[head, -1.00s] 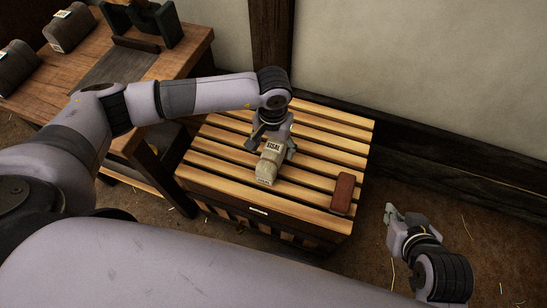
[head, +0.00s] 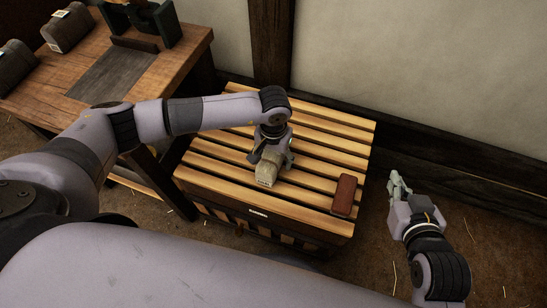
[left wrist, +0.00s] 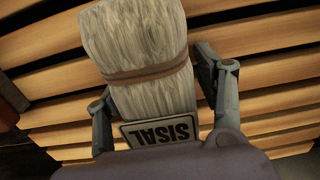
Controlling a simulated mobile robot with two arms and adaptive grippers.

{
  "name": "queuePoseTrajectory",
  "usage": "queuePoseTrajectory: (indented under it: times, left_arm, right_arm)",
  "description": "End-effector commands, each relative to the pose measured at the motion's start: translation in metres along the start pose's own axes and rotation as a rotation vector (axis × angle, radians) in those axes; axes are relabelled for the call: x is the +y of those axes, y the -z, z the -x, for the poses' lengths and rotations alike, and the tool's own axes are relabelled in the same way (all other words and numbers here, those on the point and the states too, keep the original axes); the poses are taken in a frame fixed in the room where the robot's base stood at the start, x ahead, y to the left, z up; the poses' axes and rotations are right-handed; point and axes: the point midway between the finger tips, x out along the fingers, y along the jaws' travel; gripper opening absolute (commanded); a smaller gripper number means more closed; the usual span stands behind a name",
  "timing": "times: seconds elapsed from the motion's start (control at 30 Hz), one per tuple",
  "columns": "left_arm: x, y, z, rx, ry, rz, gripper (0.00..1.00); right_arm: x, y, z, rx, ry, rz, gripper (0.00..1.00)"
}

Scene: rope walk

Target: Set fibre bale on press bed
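The fibre bale (head: 266,171), pale grey-tan with a SISAL label, lies on the slatted crate. In the left wrist view the bale (left wrist: 140,45) has a brown band around it. My left gripper (head: 272,158) is over the bale's far end. In the left wrist view its fingers (left wrist: 158,95) stand on both sides of the bale, spread, and no firm contact shows. A dark grey bed plate (head: 112,73) lies clear on the wooden bench, in front of the dark green press frame (head: 160,22). My right gripper (head: 397,187) is off to the right; its finger gap is unclear.
The slatted crate (head: 222,160) carries a red-brown block (head: 344,194) at its right. Two dark labelled bales, one at the back (head: 68,30) and one at the left edge (head: 15,65), sit on the wooden bench (head: 45,90). A wall stands behind.

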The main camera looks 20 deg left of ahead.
Motion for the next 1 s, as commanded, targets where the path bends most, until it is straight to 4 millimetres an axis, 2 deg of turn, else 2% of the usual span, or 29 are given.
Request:
queuePoseTrajectory:
  times: [0.07, 0.77, 1.0]
  left_arm:
    - [0.0, 0.0001, 0.0002, 0.0, 0.0, 0.0, 0.55]
    - [0.0, 0.0004, 0.0006, 0.001, 0.0, 0.0, 0.09]
    - [-0.0001, 0.0006, 0.0035, 0.001, 0.0, 0.0, 0.09]
  right_arm:
    - [0.0, -0.0002, 0.0, -0.001, 0.0, 0.0, 0.0]
    - [0.0001, -0.0008, 0.0, -0.003, 0.0, 0.0, 0.0]
    - [0.0002, -0.0009, 0.0005, -0.007, 0.0, 0.0, 0.0]
